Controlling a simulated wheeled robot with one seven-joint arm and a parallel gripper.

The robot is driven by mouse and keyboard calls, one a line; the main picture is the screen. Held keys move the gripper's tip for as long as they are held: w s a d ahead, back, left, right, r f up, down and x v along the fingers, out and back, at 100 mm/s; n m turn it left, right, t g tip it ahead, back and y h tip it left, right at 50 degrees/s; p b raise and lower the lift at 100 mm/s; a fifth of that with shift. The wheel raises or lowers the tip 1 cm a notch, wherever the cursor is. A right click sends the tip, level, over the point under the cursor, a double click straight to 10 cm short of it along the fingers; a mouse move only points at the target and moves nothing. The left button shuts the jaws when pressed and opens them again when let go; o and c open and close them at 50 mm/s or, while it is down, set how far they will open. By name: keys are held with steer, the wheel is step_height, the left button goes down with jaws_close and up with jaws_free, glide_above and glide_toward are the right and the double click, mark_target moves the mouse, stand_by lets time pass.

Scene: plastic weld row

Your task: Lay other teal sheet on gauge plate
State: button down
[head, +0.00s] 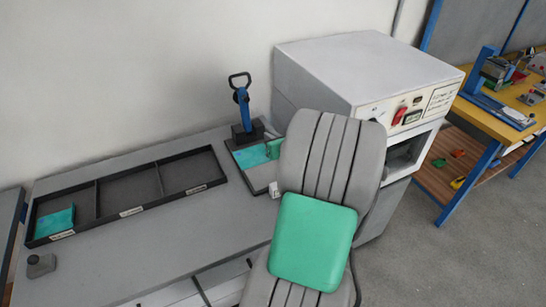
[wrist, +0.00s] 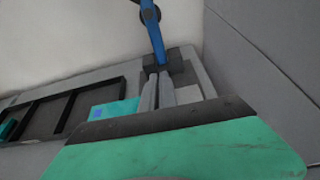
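One teal sheet (head: 54,222) lies in the left compartment of the black tray (head: 158,208); its edge also shows at the far left of the wrist view (wrist: 8,130). Another teal sheet (head: 250,157) lies on the gauge plate (head: 261,183), in front of the blue-handled clamp (head: 242,97). In the wrist view this sheet (wrist: 115,112) has a blue patch and lies just left of my fingers. My gripper (wrist: 158,76) is over the plate area, pointing toward the clamp's dark base. Its two fingers are slightly apart with nothing seen between them. My arm hides part of the plate in the head view.
The tray's middle and right compartments look empty. A large grey machine (head: 365,75) stands close on the right. A yellow-topped bench (head: 497,127) is farther right. The table front is clear.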

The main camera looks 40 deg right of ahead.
steer(key=w+d+f, duration=0.2)
steer(key=d+f, duration=0.1)
steer(key=w+d+f, duration=0.1)
steer(key=d+f, duration=0.2)
steer(key=d, duration=0.1)
steer(key=w+d+f, duration=0.2)
steer(key=d+f, duration=0.1)
steer(key=shift+w+d+f, duration=0.1)
steer(key=shift+w+d, duration=0.05)
steer(key=shift+w, duration=0.15)
step_height(320, 180, down, 3)
steer(key=shift+r+p, duration=0.15)
steer(key=shift+p, duration=0.25)
steer(key=shift+f, duration=0.25)
steer(key=c, duration=1.6)
jaws_free()
steer(key=shift+c, duration=0.2)
